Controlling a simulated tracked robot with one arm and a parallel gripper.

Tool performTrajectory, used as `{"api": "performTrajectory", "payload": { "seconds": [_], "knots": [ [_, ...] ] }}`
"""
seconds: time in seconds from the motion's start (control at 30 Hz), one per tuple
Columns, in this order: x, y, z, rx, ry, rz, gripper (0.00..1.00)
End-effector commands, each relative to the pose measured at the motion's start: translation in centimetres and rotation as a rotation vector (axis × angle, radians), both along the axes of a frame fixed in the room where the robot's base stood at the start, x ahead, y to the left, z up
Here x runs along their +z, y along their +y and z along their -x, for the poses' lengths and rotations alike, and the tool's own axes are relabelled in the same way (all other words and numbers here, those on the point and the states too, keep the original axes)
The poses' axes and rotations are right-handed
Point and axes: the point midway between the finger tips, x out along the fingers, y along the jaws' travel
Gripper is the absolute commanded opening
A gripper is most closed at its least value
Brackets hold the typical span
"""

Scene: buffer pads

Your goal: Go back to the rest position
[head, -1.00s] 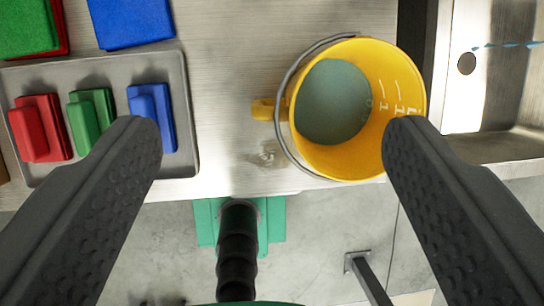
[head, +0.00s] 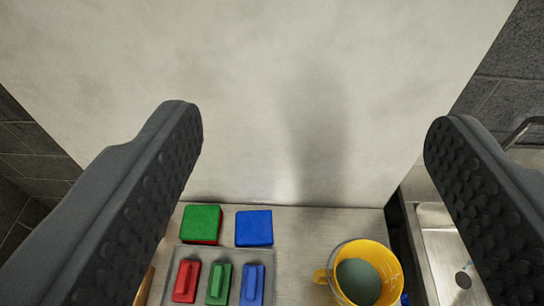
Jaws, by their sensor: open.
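My gripper (head: 313,125) is open and empty, its two dark textured fingers spread wide in front of a pale wall. Below it in the picture is a metal counter (head: 300,235). A grey tray (head: 183,254) on the counter holds a red pad (head: 186,281), a green pad (head: 219,284) and a blue pad (head: 252,285), each with a raised grip. Behind the tray are a green pad on a red one (head: 201,223) and a blue pad (head: 254,228). A yellow bucket (head: 388,262) with greenish-grey contents stands at the right, apart from my gripper.
A metal sink (head: 440,235) with a drain lies right of the bucket, and a tap (head: 522,128) shows at the right edge. The pale wall (head: 300,60) rises behind the counter. Dark block walls (head: 35,150) flank it. The space between my fingers is clear.

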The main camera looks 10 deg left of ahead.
Motion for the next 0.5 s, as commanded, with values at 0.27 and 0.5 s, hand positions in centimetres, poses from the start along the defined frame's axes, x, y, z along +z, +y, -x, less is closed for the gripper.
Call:
{"api": "performTrajectory", "payload": {
  "seconds": [0.27,0.5],
  "knots": [
    [-0.5,0.0,-0.1,-0.001,0.002,0.0,0.69],
    [-3.8,-0.1,-0.1,-0.001,0.002,0.0,0.69]
  ]
}}
